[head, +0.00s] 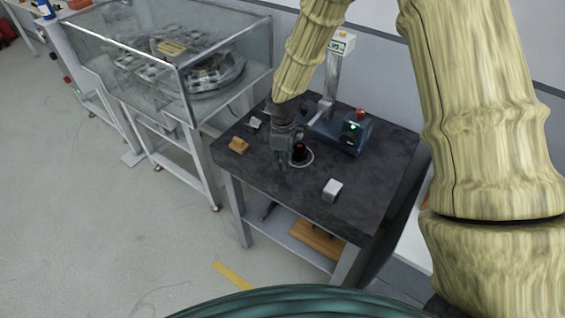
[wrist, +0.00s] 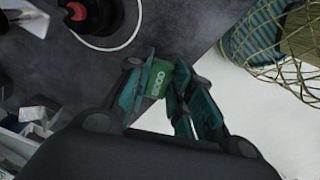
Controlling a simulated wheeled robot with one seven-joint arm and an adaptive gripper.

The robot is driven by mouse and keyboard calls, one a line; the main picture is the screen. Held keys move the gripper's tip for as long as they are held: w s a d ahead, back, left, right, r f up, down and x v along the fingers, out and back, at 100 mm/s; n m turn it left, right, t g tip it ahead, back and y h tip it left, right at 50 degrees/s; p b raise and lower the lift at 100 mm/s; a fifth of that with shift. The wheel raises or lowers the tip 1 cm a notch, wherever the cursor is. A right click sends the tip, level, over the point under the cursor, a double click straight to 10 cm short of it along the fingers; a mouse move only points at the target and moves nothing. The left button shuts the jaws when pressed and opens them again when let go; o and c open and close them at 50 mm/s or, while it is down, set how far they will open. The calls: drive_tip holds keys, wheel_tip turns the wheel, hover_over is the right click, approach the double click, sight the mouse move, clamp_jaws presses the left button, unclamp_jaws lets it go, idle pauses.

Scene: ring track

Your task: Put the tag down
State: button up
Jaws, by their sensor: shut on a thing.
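The tag is a small green plate marked "GOOD" (wrist: 158,80) in the wrist view. My gripper (wrist: 166,92) is shut on it, with the teal fingers on either side. The tag cannot be made out clearly there. In the wrist view the tag appears over the dark tabletop near its edge; its height above the top cannot be judged.
On the table are an orange-brown block (head: 238,145), a small grey piece (head: 254,122), a pale metal block (head: 332,189) and a blue device (head: 348,134) with a green light and red button. The front middle of the tabletop is bare. A glass-covered machine (head: 165,60) stands left.

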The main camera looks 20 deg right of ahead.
drive_tip(key=shift+w+f+p, duration=0.15)
drive_tip(key=shift+f+p, duration=0.75)
drive_tip(key=shift+f, duration=0.85)
drive_tip(key=shift+f, duration=0.1)
drive_tip(key=o, duration=0.8)
drive_tip(key=shift+o, duration=0.2)
drive_tip(key=shift+d+r+b, duration=0.1)
drive_tip(key=shift+r+b, duration=1.85)
drive_tip(key=shift+r, duration=4.15)
